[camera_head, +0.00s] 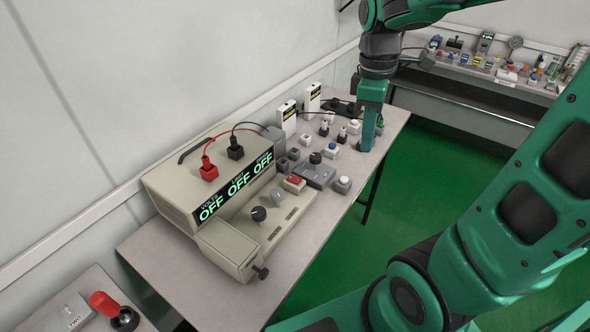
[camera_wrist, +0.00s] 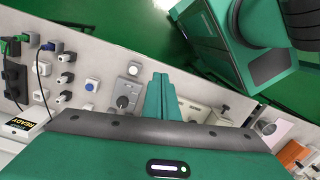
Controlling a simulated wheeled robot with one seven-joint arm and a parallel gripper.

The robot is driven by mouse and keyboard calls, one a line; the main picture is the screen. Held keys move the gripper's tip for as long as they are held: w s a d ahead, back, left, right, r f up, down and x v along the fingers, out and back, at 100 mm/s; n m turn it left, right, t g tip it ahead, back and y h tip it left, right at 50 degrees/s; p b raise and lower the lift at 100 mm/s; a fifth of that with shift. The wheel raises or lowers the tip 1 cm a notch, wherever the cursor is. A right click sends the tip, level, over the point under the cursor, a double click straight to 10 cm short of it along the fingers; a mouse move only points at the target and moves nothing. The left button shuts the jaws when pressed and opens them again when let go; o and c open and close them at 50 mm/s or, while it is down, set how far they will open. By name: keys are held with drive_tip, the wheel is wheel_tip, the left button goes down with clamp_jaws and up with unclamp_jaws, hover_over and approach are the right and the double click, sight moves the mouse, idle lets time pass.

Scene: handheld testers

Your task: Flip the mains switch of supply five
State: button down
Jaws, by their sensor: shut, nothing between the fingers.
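A beige bench supply (camera_head: 170,190) stands on the near part of the table, its display reading OFF three times. A red rocker switch (camera_head: 294,180) sits on a small light block beside the supply's far end. I cannot read a number on the supply or tell whether this rocker is its mains switch. My gripper (camera_head: 368,147) points down near the table's right edge, beyond the rocker and apart from it. Its fingers are together and empty. They also show in the wrist view (camera_wrist: 160,78), where the gripper body hides much of the supply and I cannot make out the red rocker.
A grey dial box (camera_head: 315,172), a blue-button box (camera_head: 332,150) and several small switch boxes stand between supply and gripper. Red and black leads rise from the supply's top. White READY boxes (camera_head: 287,117) stand by the wall. Green floor is clear right of the table.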

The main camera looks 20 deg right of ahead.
drive_tip(key=w+a+n, duration=0.6)
drive_tip(key=w+n, duration=0.1)
drive_tip(key=n, duration=0.8)
hover_over(294, 179)
drive_tip(key=shift+w+a+f, duration=0.2)
drive_tip(key=shift+w+f, duration=0.2)
drive_tip(key=shift+f, duration=0.2)
drive_tip(key=f, duration=0.4)
drive_tip(key=s+f, duration=0.1)
drive_tip(key=f, duration=0.4)
drive_tip(key=d+f, duration=0.1)
drive_tip(key=f, duration=0.4)
drive_tip(key=shift+s, duration=0.25)
drive_tip(key=shift+s+f, duration=0.1)
drive_tip(key=shift+w+a+r, duration=0.2)
drive_tip(key=shift+w+a, duration=0.25)
drive_tip(key=shift+w, duration=0.25)
